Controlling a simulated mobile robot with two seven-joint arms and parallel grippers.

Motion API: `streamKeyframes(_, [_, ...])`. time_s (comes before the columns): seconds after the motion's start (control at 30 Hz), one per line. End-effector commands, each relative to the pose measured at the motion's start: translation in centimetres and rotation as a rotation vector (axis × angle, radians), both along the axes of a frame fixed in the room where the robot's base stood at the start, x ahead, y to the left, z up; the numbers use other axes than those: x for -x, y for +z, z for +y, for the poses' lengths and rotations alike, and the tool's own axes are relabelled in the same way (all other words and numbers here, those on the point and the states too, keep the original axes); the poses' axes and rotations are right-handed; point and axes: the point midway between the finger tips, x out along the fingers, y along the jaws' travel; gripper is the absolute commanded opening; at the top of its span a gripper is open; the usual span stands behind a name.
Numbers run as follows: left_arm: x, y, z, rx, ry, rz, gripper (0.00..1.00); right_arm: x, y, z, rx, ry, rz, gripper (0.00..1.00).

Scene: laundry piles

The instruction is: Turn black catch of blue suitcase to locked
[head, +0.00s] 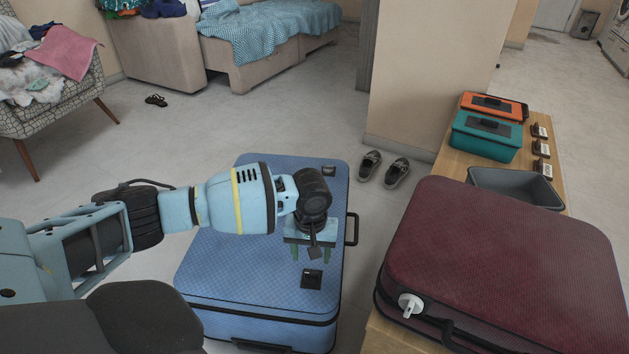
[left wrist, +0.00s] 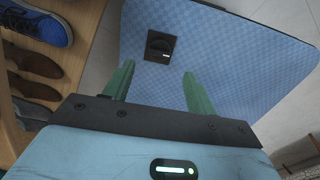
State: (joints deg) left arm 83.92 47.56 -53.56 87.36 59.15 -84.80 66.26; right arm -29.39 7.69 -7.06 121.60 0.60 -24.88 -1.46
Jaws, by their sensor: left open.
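The blue suitcase (head: 225,265) lies flat on the floor; its checked top also fills much of the left wrist view (left wrist: 225,65). A square black catch (head: 312,279) sits near its front right part. My left gripper (head: 311,257) points down over the suitcase, just behind the nearer catch. Its green fingers (left wrist: 155,88) are apart and empty, with the catch beyond their tips. My right gripper is not seen.
A dark red suitcase (head: 510,265) with a white dial (head: 411,305) lies on a wooden bench (head: 455,152) at right. A grey bin (head: 515,188) and teal (head: 486,140) and orange (head: 497,102) boxes stand behind it. Shoes (left wrist: 38,65) sit on the bench's shelf.

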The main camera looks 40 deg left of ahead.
Motion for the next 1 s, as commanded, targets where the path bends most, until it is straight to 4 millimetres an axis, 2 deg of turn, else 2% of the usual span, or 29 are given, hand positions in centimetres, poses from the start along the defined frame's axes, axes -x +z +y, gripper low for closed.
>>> streamKeyframes(0.3, [0.0, -5.0, 0.0, -0.001, 0.0, 0.003, 0.56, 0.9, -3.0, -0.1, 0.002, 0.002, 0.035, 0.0])
streamKeyframes(0.5, [0.0, -7.0, 0.0, -0.001, 0.0, 0.002, 0.56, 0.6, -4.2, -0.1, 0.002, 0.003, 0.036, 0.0])
streamKeyframes(0.9, [0.0, -7.5, 0.0, -0.001, 0.0, -0.001, 0.56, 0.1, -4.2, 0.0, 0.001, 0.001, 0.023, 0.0])
streamKeyframes(1.0, [0.0, -7.5, 0.0, -0.001, -0.001, -0.001, 0.43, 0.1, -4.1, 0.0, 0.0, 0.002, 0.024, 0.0])
